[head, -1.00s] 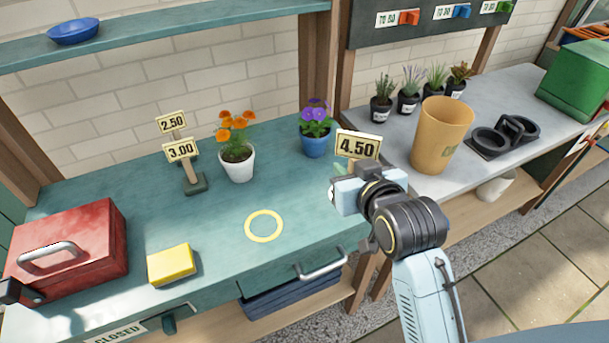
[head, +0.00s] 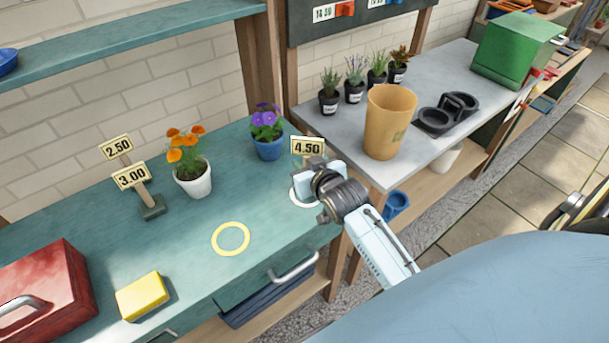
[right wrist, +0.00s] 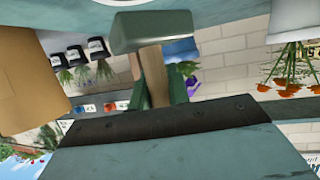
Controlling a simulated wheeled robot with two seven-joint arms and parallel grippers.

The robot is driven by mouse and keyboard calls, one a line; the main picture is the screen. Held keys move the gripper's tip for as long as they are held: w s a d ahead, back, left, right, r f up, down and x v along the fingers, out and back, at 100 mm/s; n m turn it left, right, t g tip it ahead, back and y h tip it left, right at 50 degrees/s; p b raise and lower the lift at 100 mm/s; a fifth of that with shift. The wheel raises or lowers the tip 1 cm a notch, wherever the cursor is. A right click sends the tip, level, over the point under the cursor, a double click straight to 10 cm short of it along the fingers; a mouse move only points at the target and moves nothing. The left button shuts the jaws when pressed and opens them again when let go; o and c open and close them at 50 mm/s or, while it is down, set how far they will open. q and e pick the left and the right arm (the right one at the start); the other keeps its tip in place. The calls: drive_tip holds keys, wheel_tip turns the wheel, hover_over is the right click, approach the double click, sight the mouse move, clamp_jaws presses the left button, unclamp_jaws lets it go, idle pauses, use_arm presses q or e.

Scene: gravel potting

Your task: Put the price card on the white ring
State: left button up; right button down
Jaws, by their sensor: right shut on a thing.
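The price card reading 4.50 (head: 307,148) stands roughly upright in my right gripper (head: 308,177). The gripper is shut on its wooden stake (right wrist: 152,75), and the card's green foot (right wrist: 150,31) shows in the right wrist view. The white ring (head: 294,201) lies on the green counter's right part, partly hidden behind my right gripper. The card is over or close to the ring; I cannot tell whether its foot touches the counter. My left gripper is out of view.
A purple-flowered blue pot (head: 267,147) stands just left of the card. A yellow ring (head: 231,239), an orange-flowered white pot (head: 194,182), cards 3.00 (head: 131,177) and 2.50 (head: 116,146), and a yellow sponge (head: 142,296) are further left. A tan bucket (head: 389,125) stands right.

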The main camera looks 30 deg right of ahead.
drive_tip(key=shift+f, duration=1.55)
drive_tip(key=shift+f+b, duration=0.15)
drive_tip(key=shift+b, duration=0.15)
drive_tip(key=c, duration=1.3)
unclamp_jaws()
drive_tip(key=shift+s+r, duration=0.2)
drive_tip(key=p+v, duration=0.1)
drive_tip(key=v, duration=1)
drive_tip(key=shift+s+r, duration=0.15)
drive_tip(key=shift+s, duration=0.15)
